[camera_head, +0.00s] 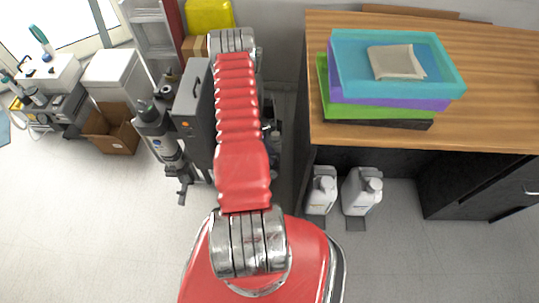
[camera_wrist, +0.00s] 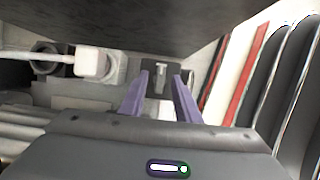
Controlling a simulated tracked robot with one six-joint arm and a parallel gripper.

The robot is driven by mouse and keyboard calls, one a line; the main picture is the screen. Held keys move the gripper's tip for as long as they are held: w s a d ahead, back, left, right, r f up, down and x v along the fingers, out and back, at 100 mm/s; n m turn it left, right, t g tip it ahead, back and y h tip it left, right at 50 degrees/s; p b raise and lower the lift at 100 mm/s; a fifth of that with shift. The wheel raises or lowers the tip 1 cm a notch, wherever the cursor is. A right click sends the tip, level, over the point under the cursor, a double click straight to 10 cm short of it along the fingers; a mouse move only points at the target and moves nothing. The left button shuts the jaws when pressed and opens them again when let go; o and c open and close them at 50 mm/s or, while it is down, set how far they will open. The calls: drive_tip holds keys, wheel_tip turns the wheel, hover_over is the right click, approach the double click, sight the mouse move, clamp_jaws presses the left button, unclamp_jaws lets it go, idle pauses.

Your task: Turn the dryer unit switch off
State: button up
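A dark grey upright box (camera_head: 196,118) with an orange mark stands left of my arm in the head view; it may be the dryer unit, but no label is readable. In the wrist view, a small pale lever-like switch (camera_wrist: 161,74) sits on a dark plate. My gripper (camera_wrist: 160,77) has two purple fingers, apart with nothing between them. The switch shows in the gap between the fingertips; I cannot tell whether they touch it. Its on or off position is unclear. My arm hides the gripper in the head view.
A white plug with a cable (camera_wrist: 92,62) is left of the fingers. A dark panel (camera_wrist: 130,22) hangs close above. A wooden-topped desk (camera_head: 490,70) with stacked trays stands right, two white jugs (camera_head: 321,190) beneath. A cardboard box (camera_head: 112,128) is left. Front-left floor is clear.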

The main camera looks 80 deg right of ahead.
drive_tip(key=shift+c, duration=0.2)
clamp_jaws()
drive_tip(key=shift+a, duration=0.25)
drive_tip(key=shift+d, duration=0.15)
